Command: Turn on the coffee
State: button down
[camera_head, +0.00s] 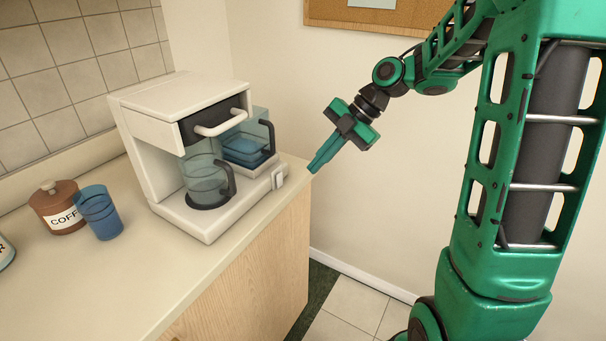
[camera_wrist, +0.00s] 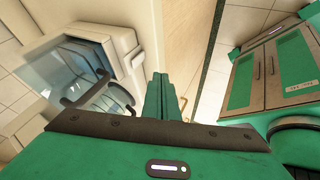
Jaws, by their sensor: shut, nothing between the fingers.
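A white coffee machine (camera_head: 165,115) stands on the counter, with a glass pot (camera_head: 205,180) on its base plate under a dark drawer with a pale handle. A small light switch (camera_head: 277,178) sits on the front right edge of the machine's base. My gripper (camera_head: 314,168) is shut and empty, its green fingers pointing down and left, to the right of the switch and apart from it in the head view.
A blue glass container (camera_head: 252,140) stands at the machine's right side. A brown coffee canister (camera_head: 60,205) and a blue cup (camera_head: 99,211) stand left on the counter (camera_head: 100,290). Wooden cabinet doors (camera_head: 255,265) are below. The space right of the counter is open floor, bounded by a wall.

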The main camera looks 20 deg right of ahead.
aim_at(280, 180)
jog(key=shift+v, duration=1.7)
jog(key=shift+s+d+m+t, duration=0.25)
jog(key=shift+s+m+t, duration=0.1)
jog(key=shift+m+t, duration=0.2)
jog(key=shift+w+a+f, duration=0.9)
jog(key=shift+a+f, duration=0.4)
jog(key=shift+w+a+f, duration=0.95)
jog(key=shift+a+f, duration=0.3)
jog(key=shift+f, duration=0.1)
jog(key=shift+w+a+f, duration=0.9)
jog(key=shift+a+f, duration=0.4)
jog(key=shift+d, duration=0.1)
